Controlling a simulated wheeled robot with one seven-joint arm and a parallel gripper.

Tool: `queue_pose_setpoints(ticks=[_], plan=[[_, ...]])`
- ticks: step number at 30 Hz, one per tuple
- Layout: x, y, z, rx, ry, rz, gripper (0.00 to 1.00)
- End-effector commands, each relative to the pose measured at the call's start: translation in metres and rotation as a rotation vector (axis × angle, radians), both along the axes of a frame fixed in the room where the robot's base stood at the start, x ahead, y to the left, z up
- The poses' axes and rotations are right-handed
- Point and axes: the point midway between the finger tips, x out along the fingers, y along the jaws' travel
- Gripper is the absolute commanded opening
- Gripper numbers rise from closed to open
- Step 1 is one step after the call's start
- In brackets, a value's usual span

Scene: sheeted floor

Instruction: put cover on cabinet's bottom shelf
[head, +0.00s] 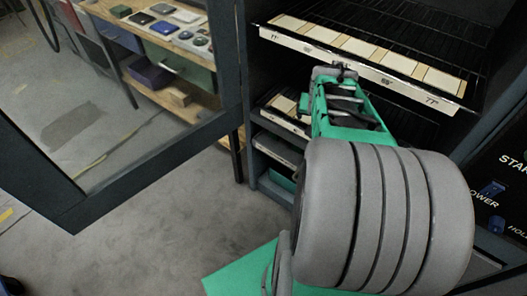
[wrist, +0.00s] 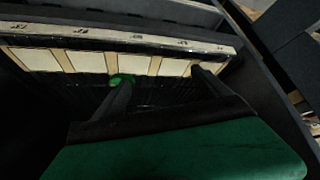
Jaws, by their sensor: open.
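My gripper (wrist: 161,78) shows in the wrist view as two dark fingers spread apart, with nothing visibly held between them. A small bright green item (wrist: 122,79) lies at the left fingertip; I cannot tell whether it touches the finger or whether it is the cover. Nothing else in view is clearly a cover. The dark cabinet (head: 245,95) has wire shelves. A shelf with a numbered label strip (head: 360,68) and beige tiles is high in the head view. A lower shelf (head: 284,122) with similar tiles is partly hidden behind my arm. A labelled shelf strip (wrist: 120,36) crosses the wrist view.
The cabinet's framed glass door (head: 150,140) stands open at left. Behind it, a wooden bench (head: 165,38) carries small items. A control panel (head: 500,180) is at right. A lower ledge (head: 277,150) shows inside the cabinet. Grey floor (head: 190,205) is clear before it.

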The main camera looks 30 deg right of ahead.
Motion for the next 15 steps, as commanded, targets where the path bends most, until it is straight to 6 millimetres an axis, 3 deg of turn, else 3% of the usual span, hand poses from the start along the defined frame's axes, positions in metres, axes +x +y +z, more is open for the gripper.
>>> queue_pose_setpoints(ticks=[1, 3, 6, 10, 12, 15], plan=[[0.013, 0.057, 0.000, 0.030, 0.038, 0.132, 0.86], [0.012, 0.131, -0.003, 0.072, 0.110, 0.306, 0.86], [-0.011, 0.213, -0.008, 0.109, 0.214, 0.521, 0.86], [-0.043, 0.267, -0.013, 0.126, 0.307, 0.691, 0.86], [-0.051, 0.279, -0.014, 0.128, 0.328, 0.724, 0.86], [-0.053, 0.281, -0.015, 0.129, 0.334, 0.731, 0.86]])
